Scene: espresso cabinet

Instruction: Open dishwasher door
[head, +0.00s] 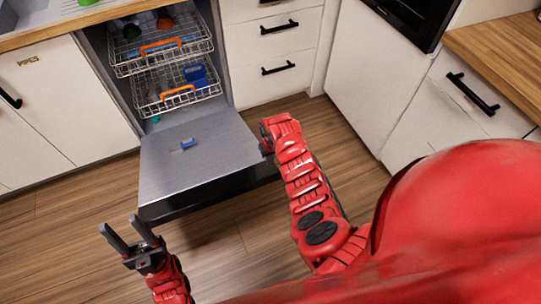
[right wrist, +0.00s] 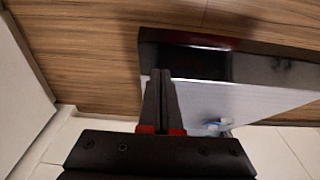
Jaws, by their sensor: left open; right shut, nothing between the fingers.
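The dishwasher door (head: 195,165) is folded down, its steel inner face up and roughly level above the floor. A small blue-and-white item (head: 186,145) sits on this face. The door's dark front edge (head: 215,201) faces me. In the right wrist view the door (right wrist: 215,97) lies beyond my right gripper (right wrist: 160,75), which is shut and empty. Its fingertips overlap the door's edge there; I cannot tell whether they touch. In the head view my right arm ends beside the door's right edge. My left gripper (head: 122,227) is open and empty, near the door's front-left corner.
Inside the dishwasher, the upper rack (head: 165,52) and lower rack (head: 165,101) have orange handles and hold dishes. White cabinets (head: 70,100) and drawers (head: 275,45) flank it. A wooden counter (head: 505,50) stands at right. The wooden floor (head: 70,215) is clear left of the door.

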